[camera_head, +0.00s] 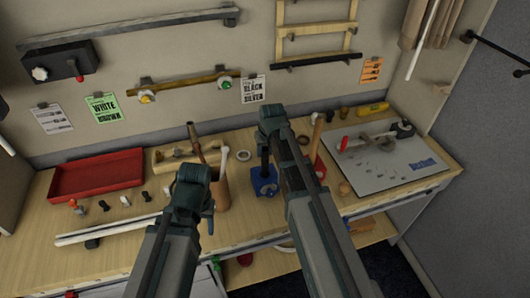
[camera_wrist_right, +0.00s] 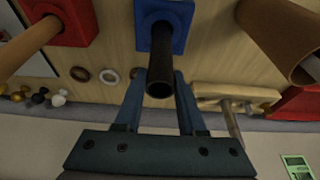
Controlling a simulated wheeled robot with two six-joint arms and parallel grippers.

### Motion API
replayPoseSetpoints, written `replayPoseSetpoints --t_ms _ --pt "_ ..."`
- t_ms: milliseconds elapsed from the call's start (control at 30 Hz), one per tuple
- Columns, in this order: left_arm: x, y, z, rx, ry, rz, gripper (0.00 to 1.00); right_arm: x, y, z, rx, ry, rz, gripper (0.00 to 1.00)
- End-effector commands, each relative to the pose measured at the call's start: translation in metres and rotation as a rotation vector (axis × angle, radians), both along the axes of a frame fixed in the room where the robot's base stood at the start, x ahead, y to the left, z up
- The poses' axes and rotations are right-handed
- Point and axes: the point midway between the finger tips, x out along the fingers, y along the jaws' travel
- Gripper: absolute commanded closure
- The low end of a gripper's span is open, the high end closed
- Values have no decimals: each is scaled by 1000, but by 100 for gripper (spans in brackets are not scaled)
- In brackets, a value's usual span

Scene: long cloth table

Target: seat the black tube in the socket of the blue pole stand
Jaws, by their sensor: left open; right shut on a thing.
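The blue pole stand (camera_head: 265,187) is on the table near the middle; its blue base also shows at the top of the right wrist view (camera_wrist_right: 181,37). The black tube (camera_wrist_right: 161,62) points its open end at the wrist camera, and its far end meets the blue base. I cannot tell how deep it sits in the socket. In the head view the tube (camera_head: 264,156) looks roughly upright above the base. My right gripper (camera_head: 270,118) is shut on the tube, fingers (camera_wrist_right: 160,88) either side. My left gripper (camera_head: 192,178) is open and empty, left of the stand.
A brown cup (camera_head: 221,192) with rods stands beside my left gripper. A red base with a wooden pole (camera_head: 318,133) is right of the stand. A red tray (camera_head: 97,177) is at left. A white board (camera_head: 385,170) lies at right. A pale bar (camera_head: 105,229) lies in front.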

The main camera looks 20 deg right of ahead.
Motion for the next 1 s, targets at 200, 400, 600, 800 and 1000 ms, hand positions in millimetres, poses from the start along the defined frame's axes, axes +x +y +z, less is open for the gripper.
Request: replayPoseSetpoints --t_ms 200,400,600,800,1000 --pt "0 0 -3 0 0 -1 50 0 0 -3 0 0 0 44" --pt "0 0 -3 0 0 0 50 0 0 -3 0 0 0 31" --pt "0 0 -2 0 0 0 50 0 0 -2 0 0 0 31" --pt "0 0 7 0 0 1 50 -2 0 7 0 0 0 31" --pt "0 0 28 -1 0 6 50 -8 0 28 0 0 0 31"
